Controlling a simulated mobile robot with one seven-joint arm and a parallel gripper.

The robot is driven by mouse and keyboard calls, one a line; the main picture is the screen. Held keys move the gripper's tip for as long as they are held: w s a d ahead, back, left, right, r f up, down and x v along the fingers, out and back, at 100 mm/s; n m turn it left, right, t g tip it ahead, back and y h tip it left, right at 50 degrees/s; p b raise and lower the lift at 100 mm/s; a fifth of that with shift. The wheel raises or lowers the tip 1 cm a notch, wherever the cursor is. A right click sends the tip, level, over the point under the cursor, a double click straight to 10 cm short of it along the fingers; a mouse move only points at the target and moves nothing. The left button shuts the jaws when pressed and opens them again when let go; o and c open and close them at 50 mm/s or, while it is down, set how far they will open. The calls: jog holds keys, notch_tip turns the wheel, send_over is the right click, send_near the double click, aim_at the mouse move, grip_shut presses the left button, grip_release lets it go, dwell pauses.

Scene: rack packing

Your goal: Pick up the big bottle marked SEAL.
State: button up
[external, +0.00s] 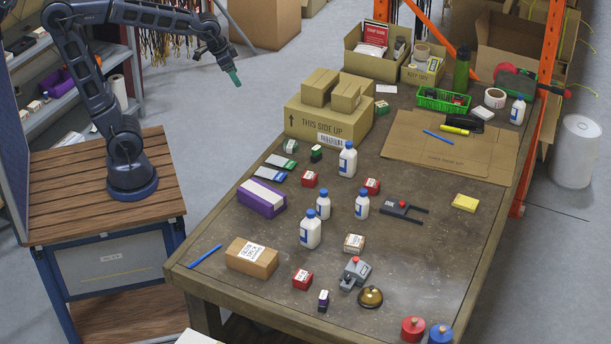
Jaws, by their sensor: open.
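Several white bottles with blue caps and blue labels stand upright on the brown table (415,285). Two look bigger: one bottle (310,232) near the table's middle front and one bottle (347,162) farther back beside the cardboard boxes. Two smaller bottles, (323,206) and (362,206), stand between them. Another bottle (517,112) stands at the far right. The label words are too small to read, so I cannot tell which is marked SEAL. My gripper (235,77), with green fingertips, is open and empty, high up and left of the table, well apart from the bottles.
Stacked cardboard boxes (325,124) stand at the back left. The front right tabletop is mostly clear.

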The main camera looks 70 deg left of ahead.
jog(key=w+d+f, duration=0.2)
jog(key=w+f, duration=0.1)
jog(key=w, duration=0.7)
jog(key=m+h, duration=0.1)
jog(key=m, duration=0.1)
send_near(349, 143)
jog(key=f, duration=0.2)
jog(key=shift+w+x, duration=0.1)
jog(key=shift+x, duration=2.6)
jog(key=shift+w+x, duration=0.15)
jog(key=shift+x, duration=2.55)
jog(key=shift+r, duration=0.15)
jog(key=shift+c, duration=0.3)
jog(key=c, duration=1.5)
